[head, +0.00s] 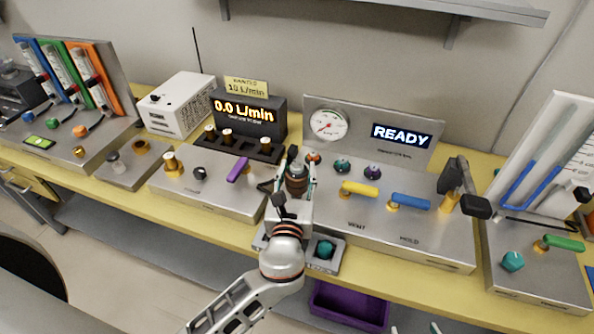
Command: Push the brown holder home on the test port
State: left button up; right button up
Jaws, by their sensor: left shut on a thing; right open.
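The brown holder (297,186) is a dark brown cylinder, roughly upright, between the fingers of my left gripper (298,180). My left gripper is shut on it, at the left edge of the steel panel with the gauge. The test port is not clearly visible; the gripper and holder cover the area beneath, so I cannot tell whether the holder touches it. My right gripper (416,329) shows only as fingertips at the bottom edge, apart and empty, far from the holder.
The gauge panel (440,245) carries a yellow lever (360,189), a blue lever (411,201) and a READY display (401,136). A rack of brass-topped parts (243,147) stands behind left, near a purple lever (239,170). A purple bin (349,307) lies below the bench edge.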

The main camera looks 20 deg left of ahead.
aim_at(296, 189)
pick_arm(q)
jog(key=shift+f+b, duration=0.85)
jog(key=shift+f, duration=0.65)
jog(key=o, duration=1.6)
jog(key=shift+s, duration=0.1)
jog(key=s, duration=0.4)
jog(key=s+d, duration=0.1)
jog(key=s, duration=0.2)
jog(key=s+d, duration=0.1)
jog(key=s, duration=0.3)
jog(key=shift+s+d, duration=0.15)
jog(key=shift+s, duration=0.2)
